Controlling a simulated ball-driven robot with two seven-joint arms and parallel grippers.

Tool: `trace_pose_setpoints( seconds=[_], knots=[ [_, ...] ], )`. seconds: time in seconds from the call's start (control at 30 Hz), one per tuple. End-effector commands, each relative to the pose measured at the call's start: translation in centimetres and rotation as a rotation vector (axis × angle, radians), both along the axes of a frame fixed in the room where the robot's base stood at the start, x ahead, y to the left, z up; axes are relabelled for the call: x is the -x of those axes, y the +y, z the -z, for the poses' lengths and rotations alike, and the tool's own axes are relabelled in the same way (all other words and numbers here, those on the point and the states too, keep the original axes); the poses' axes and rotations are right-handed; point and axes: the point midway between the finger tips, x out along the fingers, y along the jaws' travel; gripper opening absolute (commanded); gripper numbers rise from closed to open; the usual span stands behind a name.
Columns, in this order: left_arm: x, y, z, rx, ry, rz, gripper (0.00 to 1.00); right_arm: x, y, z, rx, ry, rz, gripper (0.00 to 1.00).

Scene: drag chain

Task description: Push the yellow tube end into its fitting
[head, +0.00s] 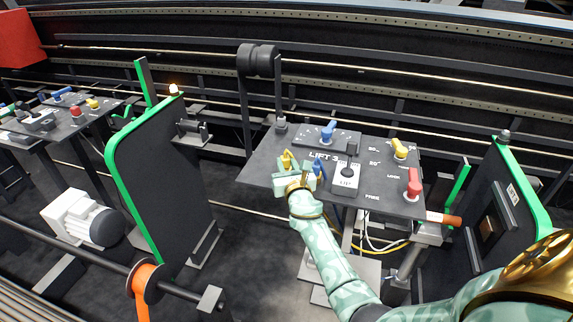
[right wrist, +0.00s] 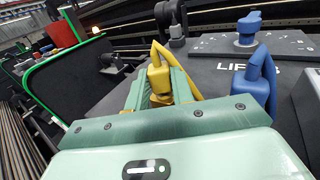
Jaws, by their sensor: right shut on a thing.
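The yellow tube (head: 286,158) stands on the left part of the panel marked LIFT 3 (head: 262,160). In the right wrist view its yellow end (right wrist: 157,80) sits upright between the two green fingers, and the tube bends over to the right behind it. My right gripper (head: 291,172) is shut on this yellow end, low over the panel. The fingers and palm hide the foot of the yellow end and its fitting, so I cannot tell how deep it sits. The left gripper is not in view.
A blue tube (right wrist: 266,75) stands close to the right of the gripper. The white UP switch (head: 346,176), a blue knob (head: 328,131), a yellow knob (head: 399,148) and a red knob (head: 413,184) sit further right. Green-edged partitions (head: 150,170) flank the panel.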

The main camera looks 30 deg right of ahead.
Motion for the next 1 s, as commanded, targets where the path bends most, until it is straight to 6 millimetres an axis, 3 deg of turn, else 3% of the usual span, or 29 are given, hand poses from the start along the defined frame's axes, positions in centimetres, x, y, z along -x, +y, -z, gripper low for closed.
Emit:
trace_pose_setpoints(
  seconds=[0.37,0.4,0.47,0.8,1.0],
  knots=[
    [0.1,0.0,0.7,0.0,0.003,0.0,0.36,0.0,0.0,0.8,0.0,0.001,0.0,0.0],
    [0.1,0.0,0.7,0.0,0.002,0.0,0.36,0.0,0.0,0.8,-0.001,0.002,0.0,0.32],
    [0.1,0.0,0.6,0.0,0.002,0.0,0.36,0.0,0.0,0.8,-0.001,0.002,0.0,0.48],
    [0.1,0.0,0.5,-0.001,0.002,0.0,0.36,0.3,0.1,0.7,0.001,0.001,0.0,0.49],
    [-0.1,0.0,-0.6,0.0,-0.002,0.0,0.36,3.5,1.3,0.6,0.0,0.003,-0.001,0.49]
  ],
)
